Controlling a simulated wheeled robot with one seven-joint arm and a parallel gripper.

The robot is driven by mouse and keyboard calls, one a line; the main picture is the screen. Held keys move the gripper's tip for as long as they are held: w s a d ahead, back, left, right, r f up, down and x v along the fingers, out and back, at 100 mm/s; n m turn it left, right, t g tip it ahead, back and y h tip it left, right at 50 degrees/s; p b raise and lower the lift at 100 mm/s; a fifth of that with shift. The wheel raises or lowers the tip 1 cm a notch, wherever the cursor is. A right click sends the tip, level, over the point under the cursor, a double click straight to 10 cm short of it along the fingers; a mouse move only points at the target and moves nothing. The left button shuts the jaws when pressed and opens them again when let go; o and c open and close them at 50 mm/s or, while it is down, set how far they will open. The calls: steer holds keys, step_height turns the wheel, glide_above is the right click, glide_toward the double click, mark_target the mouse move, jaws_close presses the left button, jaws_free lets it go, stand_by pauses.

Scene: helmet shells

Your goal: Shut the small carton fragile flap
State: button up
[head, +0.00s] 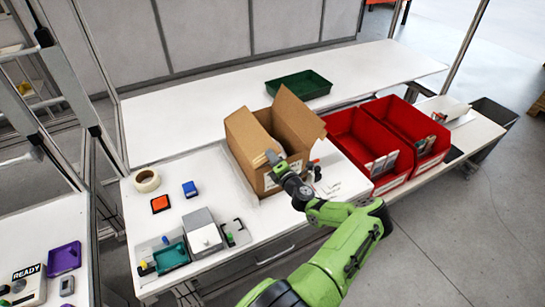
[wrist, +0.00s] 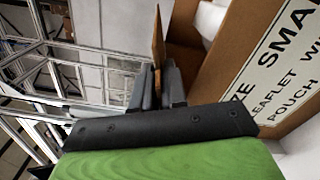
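The small carton (head: 248,165) is an open brown box on the white bench, with a left flap (head: 242,130) and a right flap (head: 298,118) standing up. My gripper (head: 272,158) is at the carton's near upper edge, and my arm hides part of the front. In the wrist view my gripper's dark fingers (wrist: 158,88) are close together. A thin brown flap (wrist: 158,38) shows nearly edge-on at their tips; whether it is pinched between them or just beyond them I cannot tell. The carton's printed label (wrist: 285,70) is to the right. Any fragile mark is not visible.
Two red bins (head: 357,140) stand close to the carton's right. A green tray (head: 300,86) lies behind it. A tape roll (head: 146,181), an orange pad (head: 160,204), a blue block (head: 190,189) and a grey box (head: 200,228) are at the left. The back bench is mostly clear.

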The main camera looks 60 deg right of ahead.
steer(key=shift+o, duration=1.3)
steer(key=b+v, duration=0.1)
steer(key=v, duration=1.4)
steer(key=shift+s+a, duration=0.25)
